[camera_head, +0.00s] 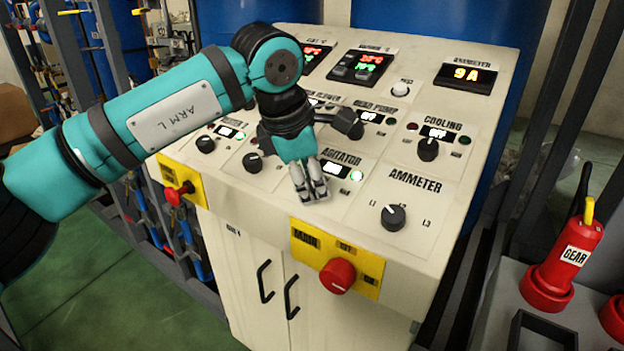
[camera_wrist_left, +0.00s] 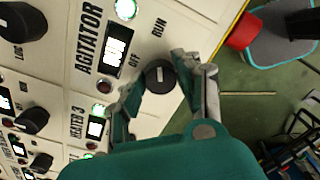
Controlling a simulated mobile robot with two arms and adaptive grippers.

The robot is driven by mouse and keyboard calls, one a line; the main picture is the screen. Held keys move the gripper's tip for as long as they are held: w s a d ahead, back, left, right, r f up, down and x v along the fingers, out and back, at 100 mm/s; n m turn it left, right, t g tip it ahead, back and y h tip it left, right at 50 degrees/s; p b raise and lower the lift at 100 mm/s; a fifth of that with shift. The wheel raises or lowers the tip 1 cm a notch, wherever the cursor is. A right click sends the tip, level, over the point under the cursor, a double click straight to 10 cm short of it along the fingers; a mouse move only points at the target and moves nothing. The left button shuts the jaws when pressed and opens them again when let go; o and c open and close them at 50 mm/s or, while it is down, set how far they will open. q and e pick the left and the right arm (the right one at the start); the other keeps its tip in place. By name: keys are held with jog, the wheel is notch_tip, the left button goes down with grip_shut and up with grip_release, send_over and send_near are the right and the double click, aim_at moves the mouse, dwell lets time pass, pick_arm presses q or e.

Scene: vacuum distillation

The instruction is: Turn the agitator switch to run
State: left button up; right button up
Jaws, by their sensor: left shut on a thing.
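The agitator switch (camera_wrist_left: 160,76) is a round black knob with a short white mark, seen in the left wrist view beside the labels OFF and RUN. Its mark runs nearly up and down in that view. My left gripper (camera_head: 312,191) reaches down to the control panel below the AGITATOR label (camera_head: 340,158) and hides the knob in the head view. In the left wrist view its two fingers (camera_wrist_left: 166,88) are on either side of the knob, shut on it. My right gripper is not in view.
The sloping panel (camera_head: 455,205) carries other knobs close by, including the ammeter knob (camera_head: 393,216) and the cooling knob (camera_head: 428,149).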

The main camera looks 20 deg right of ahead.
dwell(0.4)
pick_arm(q)
jog(key=o, duration=1.1)
jog(key=shift+o, duration=0.2)
jog(key=shift+r, duration=0.1)
jog(key=v, duration=1.2)
